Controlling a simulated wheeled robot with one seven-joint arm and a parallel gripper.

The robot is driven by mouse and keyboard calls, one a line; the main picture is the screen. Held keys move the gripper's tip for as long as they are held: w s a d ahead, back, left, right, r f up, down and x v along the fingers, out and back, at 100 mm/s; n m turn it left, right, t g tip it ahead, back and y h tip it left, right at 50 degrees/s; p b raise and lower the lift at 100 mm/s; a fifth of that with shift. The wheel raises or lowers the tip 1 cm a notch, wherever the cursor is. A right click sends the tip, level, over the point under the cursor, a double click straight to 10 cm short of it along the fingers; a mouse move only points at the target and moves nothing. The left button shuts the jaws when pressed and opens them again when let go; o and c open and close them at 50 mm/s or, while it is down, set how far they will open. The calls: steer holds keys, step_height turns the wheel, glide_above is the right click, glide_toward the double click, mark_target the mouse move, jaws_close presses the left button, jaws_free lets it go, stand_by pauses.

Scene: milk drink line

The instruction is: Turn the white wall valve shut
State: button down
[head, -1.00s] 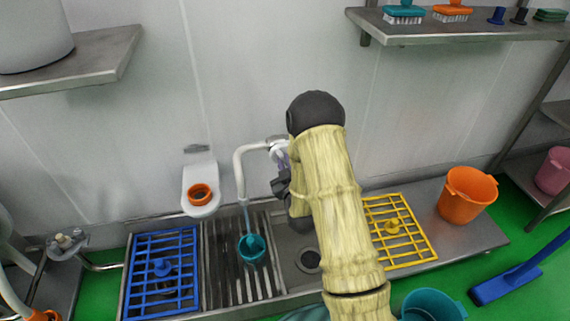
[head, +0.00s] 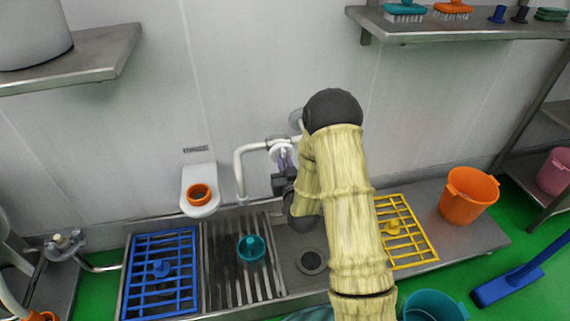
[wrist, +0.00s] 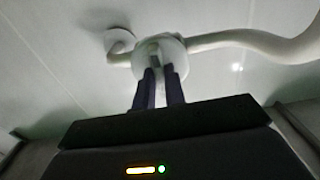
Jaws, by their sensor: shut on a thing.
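The white wall valve (head: 275,154) sits on a white pipe against the wall, behind the sink. My gripper (head: 286,160) is at the valve, its dark fingers upright in front of it. In the wrist view the round white valve body (wrist: 172,47) is straight ahead. My gripper (wrist: 158,78) is shut on the valve's handle there, one finger on each side. The handle is mostly hidden between the fingers.
A blue rack (head: 140,243) and a yellow rack (head: 428,250) flank the steel sink. A white wall holder with an orange ring (head: 199,190) is left of the spout. An orange bucket (head: 468,197) stands at the right, under a wall shelf (head: 470,33).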

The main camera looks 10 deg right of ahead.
steer(key=shift+r, duration=0.15)
steer(key=c, duration=1.5)
jaws_free()
steer(key=shift+o, duration=0.2)
